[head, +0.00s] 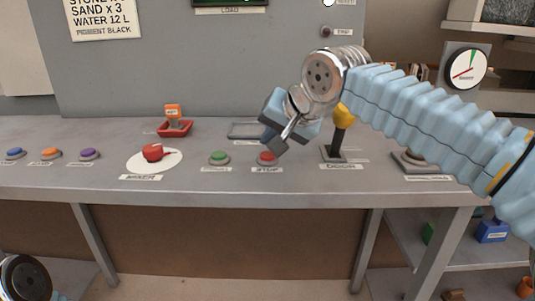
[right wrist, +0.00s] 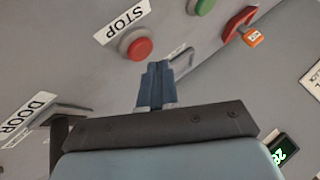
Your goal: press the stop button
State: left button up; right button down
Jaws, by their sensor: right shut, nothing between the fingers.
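The red stop button (head: 267,157) sits on the grey console, with a STOP label in front of it. In the right wrist view the stop button (right wrist: 140,48) shows in full, just beyond my fingertips and slightly left of them. My right gripper (head: 284,141) is over the console just behind and right of the button, partly hidden by its own wrist. In the right wrist view its blue fingers (right wrist: 157,70) are together with nothing between them. A gap shows between fingertips and button. Only a joint of my left arm shows at the bottom left of the head view.
A green button (head: 219,157) is left of the stop button, then a red rotary knob (head: 153,152) on a white disc. The yellow-topped door lever (head: 341,117) stands to the right. Blue, orange and purple buttons are far left.

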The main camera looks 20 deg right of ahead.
aim_at(271, 156)
jog(key=shift+f, duration=0.1)
jog(key=shift+f+b, duration=0.3)
jog(key=shift+b, duration=0.05)
jog(key=shift+f+b, duration=0.45)
jog(key=shift+f, duration=0.05)
dwell(0.6)
dwell(0.4)
jog(key=shift+r+p, duration=0.9)
jog(key=shift+r, duration=0.05)
notch_tip(271, 156, up, 5)
jog(key=p, duration=0.4)
jog(key=shift+p, duration=0.3)
